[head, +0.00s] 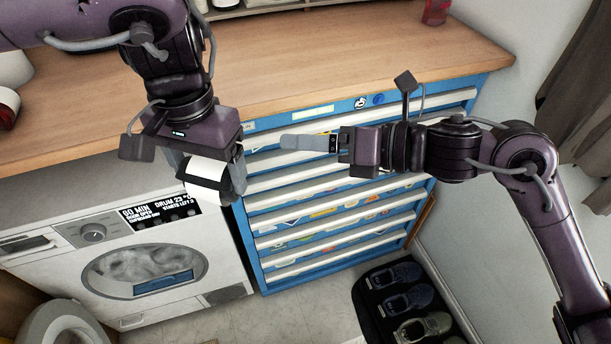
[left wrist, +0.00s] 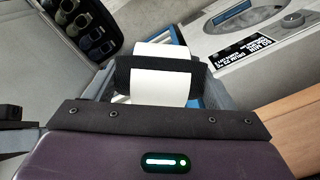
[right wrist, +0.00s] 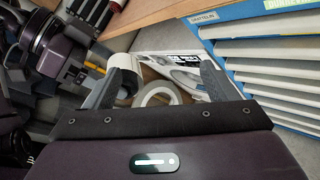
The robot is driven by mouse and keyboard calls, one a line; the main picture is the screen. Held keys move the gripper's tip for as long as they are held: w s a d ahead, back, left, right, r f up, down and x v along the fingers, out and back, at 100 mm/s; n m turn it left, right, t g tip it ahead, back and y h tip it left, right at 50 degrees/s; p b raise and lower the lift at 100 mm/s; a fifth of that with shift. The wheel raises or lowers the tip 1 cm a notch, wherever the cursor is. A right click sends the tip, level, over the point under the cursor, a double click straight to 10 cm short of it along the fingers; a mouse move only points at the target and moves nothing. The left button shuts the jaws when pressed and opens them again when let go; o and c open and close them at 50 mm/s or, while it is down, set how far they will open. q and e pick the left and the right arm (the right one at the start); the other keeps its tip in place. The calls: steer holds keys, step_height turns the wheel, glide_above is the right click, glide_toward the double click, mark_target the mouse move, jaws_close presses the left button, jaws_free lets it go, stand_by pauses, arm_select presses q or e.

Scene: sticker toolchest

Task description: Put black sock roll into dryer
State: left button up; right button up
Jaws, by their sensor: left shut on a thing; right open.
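My left gripper (head: 212,185) is shut on a roll, white with a black band, likely the sock roll (head: 207,169). It holds the roll in the air above and right of the dryer's top front corner. The roll (left wrist: 152,88) shows between the fingers in the left wrist view. The white dryer (head: 105,235) stands at lower left; its display reads door open. Its round opening (head: 140,268) has pale, blurred contents. The ring-shaped door (head: 62,322) is swung out at lower left. My right gripper (head: 300,143) is open and empty in front of the drawers, pointing left.
A wooden worktop (head: 290,65) runs above the dryer and the blue drawer chest (head: 262,262), whose drawers look shut. Shoes lie on a black mat (head: 372,305) at lower right. A red object (head: 436,12) stands on the worktop. The tiled floor (head: 315,315) between is clear.

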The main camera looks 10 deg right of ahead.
mark_target(232, 186)
steer(key=s+a+n+g, duration=0.2)
steer(key=s+n, duration=0.4)
steer(key=s, duration=0.2)
steer(key=shift+h, duration=0.4)
steer(key=x, duration=1.2)
steer(key=shift+a+r, duration=0.1)
steer(key=shift+r, duration=0.35)
steer(key=c, duration=0.9)
arm_select(q)
steer(key=o, duration=0.6)
arm_select(e)
steer(key=shift+w, duration=0.1)
steer(key=shift+c, duration=1.1)
arm_select(q)
steer(key=o, duration=0.5)
